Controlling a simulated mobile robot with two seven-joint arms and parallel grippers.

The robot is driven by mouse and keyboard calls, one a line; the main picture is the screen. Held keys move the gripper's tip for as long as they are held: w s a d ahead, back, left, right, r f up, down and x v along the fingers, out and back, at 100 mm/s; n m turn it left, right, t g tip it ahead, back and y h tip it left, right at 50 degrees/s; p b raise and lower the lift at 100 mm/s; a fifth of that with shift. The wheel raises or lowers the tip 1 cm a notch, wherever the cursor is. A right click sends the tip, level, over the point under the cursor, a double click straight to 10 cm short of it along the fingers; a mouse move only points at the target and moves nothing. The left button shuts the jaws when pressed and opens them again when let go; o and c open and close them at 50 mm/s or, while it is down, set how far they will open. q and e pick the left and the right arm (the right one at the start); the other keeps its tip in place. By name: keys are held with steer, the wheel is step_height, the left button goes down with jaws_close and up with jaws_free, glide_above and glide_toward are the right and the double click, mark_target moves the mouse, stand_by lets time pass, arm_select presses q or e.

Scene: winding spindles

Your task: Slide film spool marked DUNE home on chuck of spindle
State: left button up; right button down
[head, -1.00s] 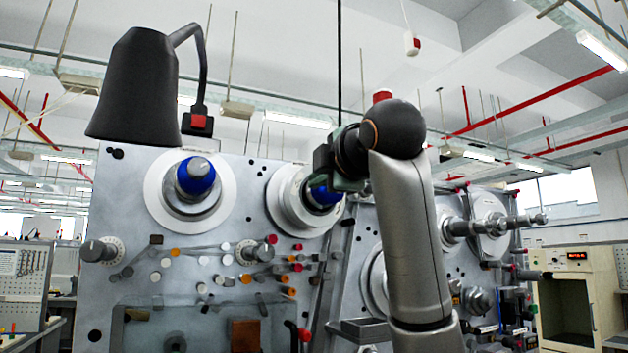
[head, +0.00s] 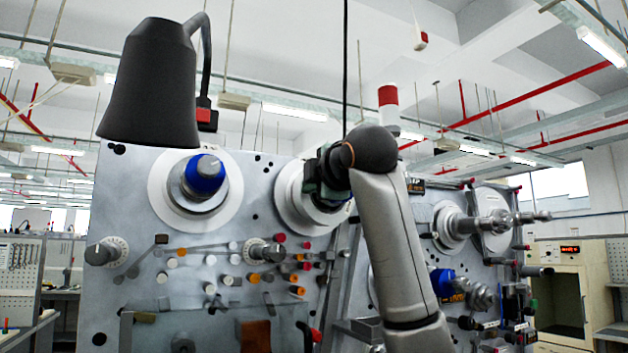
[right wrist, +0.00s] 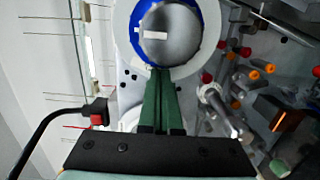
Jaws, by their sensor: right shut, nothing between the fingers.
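A white film spool (head: 285,200) is on the second spindle of the grey panel; its hub is mostly behind my right gripper. My right gripper (head: 322,183) is in front of this spool's right side. In the right wrist view its green fingers (right wrist: 160,78) are shut and empty, tips at the lower edge of a blue chuck (right wrist: 214,22) with a grey round face and a small white label. I cannot tell whether they touch. Another white spool (head: 165,200) sits around a blue chuck (head: 207,172) at the left. I cannot read DUNE on any spool. My left gripper is not in view.
A black lamp (head: 150,85) hangs at the upper left. Small rollers and an orange-tipped row of pegs (head: 255,278) stick out below the spindles. A second panel with metal shafts (head: 500,222) stands at the right, partly behind my right arm.

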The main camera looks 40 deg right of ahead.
steer(key=shift+w+d, duration=0.1)
steer(key=shift+w, duration=0.35)
stand_by(0.4)
steer(key=shift+w+r, duration=0.1)
steer(key=shift+w, duration=0.05)
stand_by(0.3)
steer(key=shift+d+b+v, duration=0.2)
steer(key=shift+b+v, duration=0.5)
steer(key=shift+v, duration=1)
